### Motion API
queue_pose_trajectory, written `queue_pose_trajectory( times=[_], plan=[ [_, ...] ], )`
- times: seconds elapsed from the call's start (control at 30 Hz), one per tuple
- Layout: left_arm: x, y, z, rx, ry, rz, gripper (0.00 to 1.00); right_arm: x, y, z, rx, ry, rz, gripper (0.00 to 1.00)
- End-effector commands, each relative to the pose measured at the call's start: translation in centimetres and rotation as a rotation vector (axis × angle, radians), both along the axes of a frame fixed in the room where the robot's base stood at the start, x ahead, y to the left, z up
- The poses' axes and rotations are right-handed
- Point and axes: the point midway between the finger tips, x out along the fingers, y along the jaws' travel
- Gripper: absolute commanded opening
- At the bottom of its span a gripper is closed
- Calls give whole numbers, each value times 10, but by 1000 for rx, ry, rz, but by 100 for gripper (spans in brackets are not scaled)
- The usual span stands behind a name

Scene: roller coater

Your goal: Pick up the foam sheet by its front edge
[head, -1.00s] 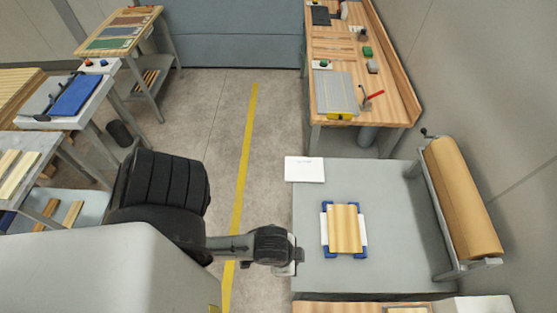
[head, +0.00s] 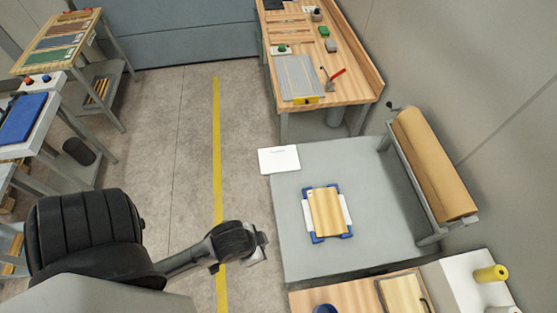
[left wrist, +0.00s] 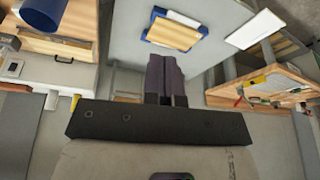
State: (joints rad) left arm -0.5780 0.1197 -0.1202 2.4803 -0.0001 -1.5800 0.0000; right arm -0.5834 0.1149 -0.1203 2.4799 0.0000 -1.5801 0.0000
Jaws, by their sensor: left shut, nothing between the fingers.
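I cannot tell for sure which thing is the foam sheet. A white sheet (head: 345,207) shows at the sides of a wooden panel (head: 327,212) with blue corner pieces, lying on the grey table (head: 390,235). The panel also shows at the top of the left wrist view (left wrist: 178,30). A separate flat white sheet (head: 279,160) lies at the table's far left corner and also shows in the left wrist view (left wrist: 255,30). My left gripper (head: 262,246) is left of the table's edge, apart from both. Its dark fingers (left wrist: 164,65) are together and empty. My right gripper is not in view.
A large brown roll (head: 435,165) stands along the table's right side. A wooden counter (head: 345,293) with a blue container (head: 325,308) borders the near side. A yellow spool (head: 490,273) stands at lower right. A wooden workbench (head: 345,80) stands behind. Open floor lies left.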

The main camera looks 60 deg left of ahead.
Motion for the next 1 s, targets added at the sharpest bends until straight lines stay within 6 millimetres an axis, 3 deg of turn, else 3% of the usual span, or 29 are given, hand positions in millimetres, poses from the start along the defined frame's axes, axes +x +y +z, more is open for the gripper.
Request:
queue_pose_trajectory(
  times=[0.2,0.67,1.0],
  plan=[
    [0,0,0,-1,0,1,1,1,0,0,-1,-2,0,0],
    [-1,0,0,-1,2,1,45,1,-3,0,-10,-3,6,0],
    [-1,1,-1,2,4,-1,45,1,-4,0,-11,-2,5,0]
  ],
)
